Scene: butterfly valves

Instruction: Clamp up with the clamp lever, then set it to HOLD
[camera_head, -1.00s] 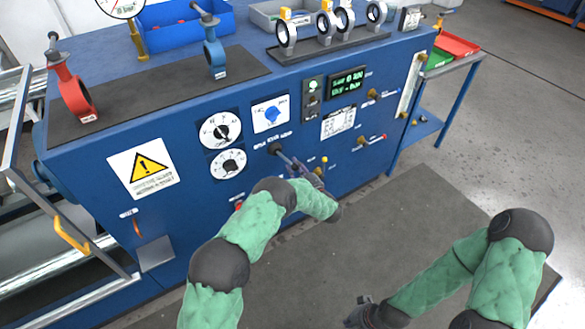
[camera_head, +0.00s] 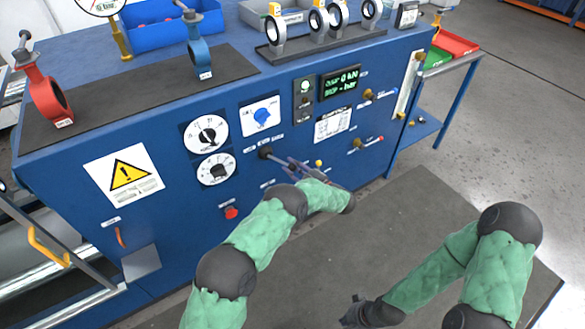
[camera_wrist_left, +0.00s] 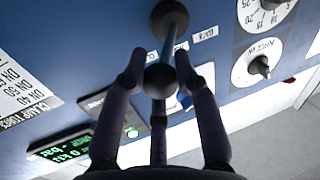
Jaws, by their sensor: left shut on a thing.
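The clamp lever (camera_head: 265,153) has a black round pivot on the blue front panel, and its rod sticks out to the right and slightly down. My left gripper (camera_head: 290,165) is at the rod's outer end. The left wrist view shows the lever's pivot (camera_wrist_left: 170,18) and its dark ball end between the fingers of my left gripper (camera_wrist_left: 160,72), which are closed around it. The lever's position labels are too small to read. The display (camera_head: 340,83) reads about 0 kN on its top line. My right gripper (camera_head: 355,312) is low above the floor mat, apart from the bench; its jaws are unclear.
Two round dials (camera_head: 206,135) and a blue selector knob (camera_head: 262,115) are near the lever. A red button (camera_head: 231,212) is below. A red valve (camera_head: 45,92) and a blue valve (camera_head: 199,52) stand on the bench top. The floor mat (camera_head: 420,225) is clear in front.

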